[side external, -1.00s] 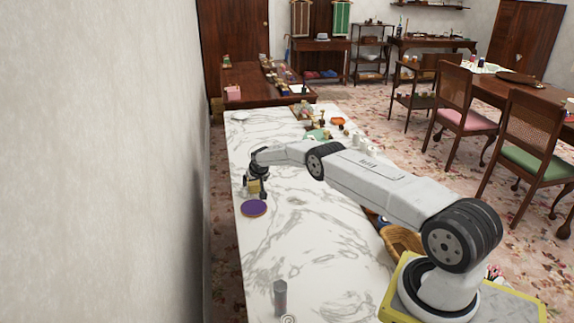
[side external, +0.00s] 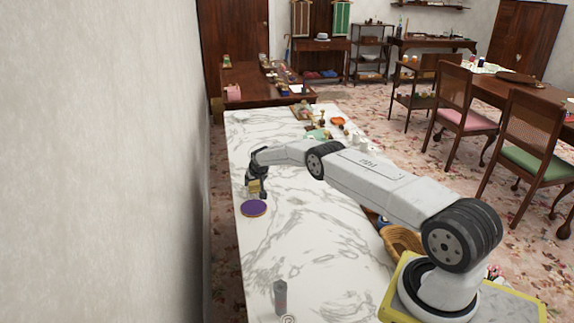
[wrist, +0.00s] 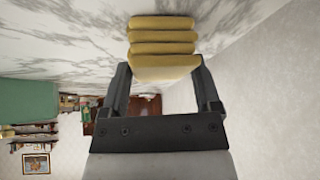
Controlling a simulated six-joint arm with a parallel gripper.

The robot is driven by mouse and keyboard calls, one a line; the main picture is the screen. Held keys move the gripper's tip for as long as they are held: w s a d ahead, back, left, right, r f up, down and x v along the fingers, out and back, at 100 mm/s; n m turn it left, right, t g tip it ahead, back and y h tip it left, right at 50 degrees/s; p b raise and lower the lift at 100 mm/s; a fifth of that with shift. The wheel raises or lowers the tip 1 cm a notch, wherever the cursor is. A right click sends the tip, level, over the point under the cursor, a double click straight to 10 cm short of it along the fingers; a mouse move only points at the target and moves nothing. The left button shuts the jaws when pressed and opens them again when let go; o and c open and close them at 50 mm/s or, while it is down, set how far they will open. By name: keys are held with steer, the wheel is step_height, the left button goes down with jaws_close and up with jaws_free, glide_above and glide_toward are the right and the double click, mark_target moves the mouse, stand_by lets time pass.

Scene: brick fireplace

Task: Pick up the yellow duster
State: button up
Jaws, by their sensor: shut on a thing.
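The yellow duster (wrist: 162,40) shows in the wrist view as a soft, ribbed yellow block. My gripper (wrist: 163,75) has its two dark fingers on either side of the duster's lower part and is shut on it. In the side external view the duster (side external: 254,186) is small and sits between the fingers of my gripper (side external: 257,187), just behind the purple disc. From that view I cannot tell whether it touches the marble top.
A purple round disc (side external: 253,208) lies on the marble counter (side external: 300,235) close to my gripper. Small items, including an orange dish (side external: 337,121), sit at the far right. The wall is close on the left.

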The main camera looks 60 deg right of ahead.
mark_target(258, 183)
steer(key=shift+r, duration=1.5)
steer(key=shift+v, duration=1.45)
steer(key=s+r, duration=0.1)
steer(key=s+a+r, duration=0.1)
steer(key=s+r, duration=0.1)
steer(key=shift+s+r, duration=0.15)
steer(key=shift+r, duration=0.15)
steer(key=s+a+r, duration=0.1)
steer(key=s, duration=0.1)
steer(key=s+a+r, duration=0.1)
steer(key=s, duration=0.1)
steer(key=s+r, duration=0.1)
steer(key=s, duration=0.1)
steer(key=shift+s+a, duration=0.2)
steer(key=shift+a, duration=0.2)
steer(key=shift+s+a+r, duration=0.2)
steer(key=shift+s, duration=0.3)
steer(key=shift+s+a+r, duration=0.2)
steer(key=shift+s+r, duration=0.05)
steer(key=shift+s, duration=0.2)
steer(key=shift+c, duration=0.2)
steer(key=o, duration=0.4)
steer(key=c, duration=0.3)
steer(key=shift+s+d+f, duration=0.1)
steer(key=shift+s+f, duration=0.05)
